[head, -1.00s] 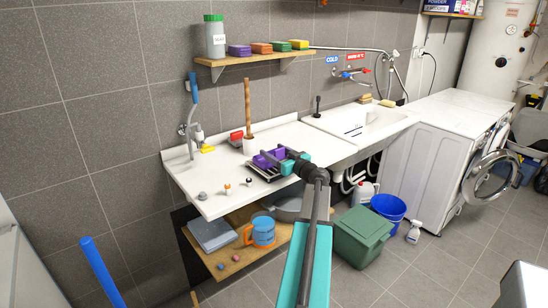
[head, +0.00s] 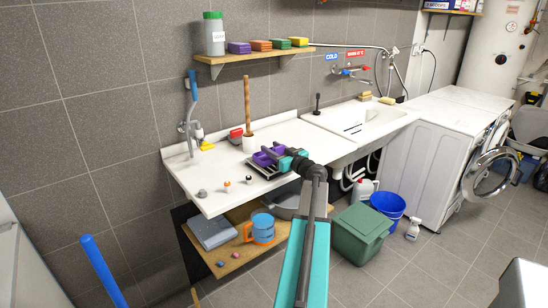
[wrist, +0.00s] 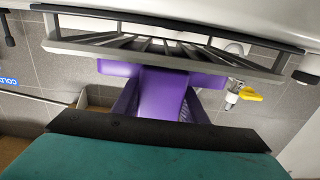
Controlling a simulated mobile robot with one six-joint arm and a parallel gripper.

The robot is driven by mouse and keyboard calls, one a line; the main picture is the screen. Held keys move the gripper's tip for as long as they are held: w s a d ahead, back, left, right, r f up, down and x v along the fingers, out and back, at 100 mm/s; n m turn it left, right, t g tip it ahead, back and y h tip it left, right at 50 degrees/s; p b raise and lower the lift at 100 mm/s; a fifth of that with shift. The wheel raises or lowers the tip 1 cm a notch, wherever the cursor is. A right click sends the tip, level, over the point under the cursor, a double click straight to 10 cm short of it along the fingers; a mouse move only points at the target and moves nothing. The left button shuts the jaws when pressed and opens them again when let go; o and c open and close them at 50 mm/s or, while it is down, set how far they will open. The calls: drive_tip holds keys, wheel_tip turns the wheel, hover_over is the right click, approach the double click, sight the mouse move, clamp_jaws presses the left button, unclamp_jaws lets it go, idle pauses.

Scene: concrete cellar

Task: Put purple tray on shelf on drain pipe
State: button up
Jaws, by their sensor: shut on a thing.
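My gripper (head: 282,157), with teal and dark fingers, is over the white counter and shut on the purple tray (head: 264,158). The tray is small and sits at or just above a grey slatted rack (head: 262,172); I cannot tell if they touch. In the upside-down wrist view the purple tray (wrist: 162,92) shows between the dark finger pad and the slatted rack (wrist: 170,48). A wooden wall shelf (head: 262,57) holds several coloured blocks and a green-lidded jar. White drain pipes (head: 350,178) show under the sink, partly hidden.
A lower shelf (head: 232,262), green bin (head: 358,235) and blue bucket (head: 388,204) are below.

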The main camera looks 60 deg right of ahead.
drive_tip(key=shift+r, duration=0.1)
drive_tip(key=shift+c, duration=0.2)
drive_tip(key=shift+r+b, duration=0.6)
drive_tip(key=shift+r, duration=0.75)
drive_tip(key=shift+s+r, duration=0.2)
drive_tip(key=shift+r, duration=0.15)
drive_tip(key=s+d+r+b, duration=0.1)
drive_tip(key=s+d+b, duration=0.2)
drive_tip(key=s, duration=1.2)
drive_tip(key=shift+d+r+b, duration=0.2)
drive_tip(key=shift+d+b, duration=0.15)
drive_tip(key=shift+d, duration=0.2)
drive_tip(key=shift+s, duration=0.1)
drive_tip(key=shift+s, duration=0.1)
